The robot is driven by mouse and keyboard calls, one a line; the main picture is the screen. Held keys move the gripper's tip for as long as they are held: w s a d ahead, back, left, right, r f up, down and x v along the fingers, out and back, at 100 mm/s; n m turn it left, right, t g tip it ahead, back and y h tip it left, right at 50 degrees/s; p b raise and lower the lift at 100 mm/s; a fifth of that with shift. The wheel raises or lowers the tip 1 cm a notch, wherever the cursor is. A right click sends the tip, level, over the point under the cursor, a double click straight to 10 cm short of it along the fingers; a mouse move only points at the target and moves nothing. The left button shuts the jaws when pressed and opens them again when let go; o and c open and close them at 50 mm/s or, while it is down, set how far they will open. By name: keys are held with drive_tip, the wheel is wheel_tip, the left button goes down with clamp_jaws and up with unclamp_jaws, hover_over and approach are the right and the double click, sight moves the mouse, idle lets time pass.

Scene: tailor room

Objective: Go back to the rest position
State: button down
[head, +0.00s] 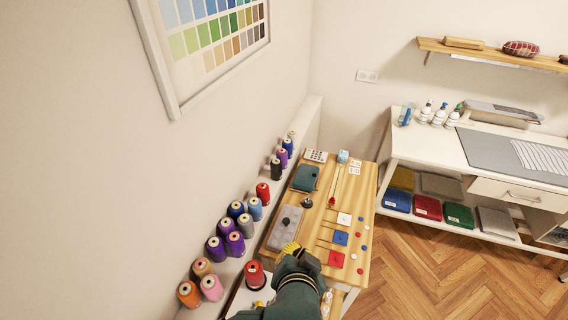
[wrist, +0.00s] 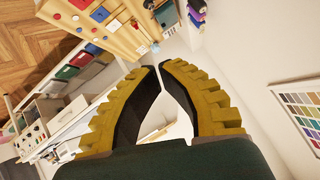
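My gripper (head: 290,248) has yellow ribbed fingers and shows at the bottom middle of the head view, over the near part of the wooden worktable (head: 358,205). My dark green arm hides part of the table's near end.
Thread spools (head: 236,243) line a ledge along the left wall. A grey box (head: 285,228), a green case (head: 305,178) and coloured squares (head: 340,238) lie on the table. A white desk (head: 430,150) stands right; open floor (head: 450,270) lies between.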

drive_tip(key=s+d+r+n+t+p, duration=0.1)
drive_tip(key=r+t+p, duration=0.3)
drive_tip(key=r, duration=1)
drive_tip(key=s+d+r+n+t+p, duration=0.1)
drive_tip(key=s+r+n+t+p, duration=0.2)
drive_tip(key=r, duration=1.2)
drive_tip(key=s+d+r+n+t+p, duration=0.1)
drive_tip(key=r+t+p, duration=0.4)
drive_tip(key=r, duration=0.9)
drive_tip(key=s+n+p, duration=0.1)
drive_tip(key=s, duration=0.1)
drive_tip(key=shift+s+d+r, duration=0.25)
drive_tip(key=shift+s, duration=0.1)
